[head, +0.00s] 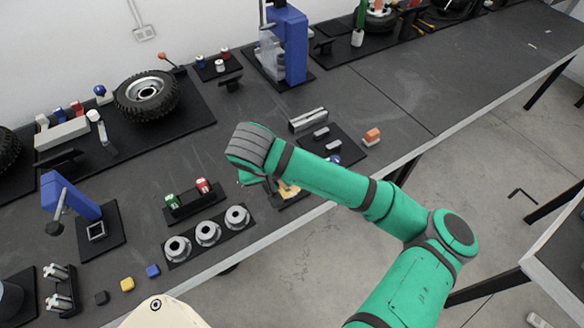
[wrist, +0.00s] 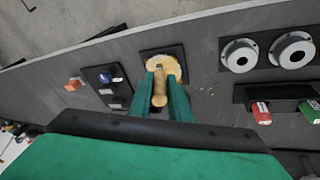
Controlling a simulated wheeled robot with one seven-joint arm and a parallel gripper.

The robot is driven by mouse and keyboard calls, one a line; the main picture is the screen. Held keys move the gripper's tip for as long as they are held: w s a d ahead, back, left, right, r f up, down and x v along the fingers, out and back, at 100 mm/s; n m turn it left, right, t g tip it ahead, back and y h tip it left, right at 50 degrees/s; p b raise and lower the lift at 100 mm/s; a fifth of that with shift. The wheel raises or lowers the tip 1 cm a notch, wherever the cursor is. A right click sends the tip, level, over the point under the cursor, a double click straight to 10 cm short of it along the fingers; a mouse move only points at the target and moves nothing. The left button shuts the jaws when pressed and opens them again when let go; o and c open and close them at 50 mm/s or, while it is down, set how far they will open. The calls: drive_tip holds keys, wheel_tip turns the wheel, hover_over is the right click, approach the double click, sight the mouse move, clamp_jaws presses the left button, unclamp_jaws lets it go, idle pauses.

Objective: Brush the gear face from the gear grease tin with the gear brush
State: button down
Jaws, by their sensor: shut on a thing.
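My gripper (wrist: 160,88) is shut on the wooden handle of the gear brush (wrist: 159,98) in the wrist view. The brush points at a tan, round, gear-like face (wrist: 148,62) on a black base. The brush tip overlaps this face in the picture; I cannot tell whether they touch. In the head view my arm mostly hides the tan piece (head: 290,190), and the gripper's fingertips are hidden. A small blue round item (wrist: 105,77) lies on a black mat beside it. I cannot tell whether it is the grease tin.
Three grey ringed parts (head: 208,233) stand on a black strip left of the arm. Behind them, a black holder carries a green and a red item (head: 203,186). An orange-topped block (head: 372,135) sits near the bench's front edge. Bare bench lies farther right.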

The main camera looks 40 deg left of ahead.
drive_tip(key=shift+r, duration=1.6)
drive_tip(key=c, duration=2.3)
unclamp_jaws()
clamp_jaws()
drive_tip(key=shift+w, duration=0.2)
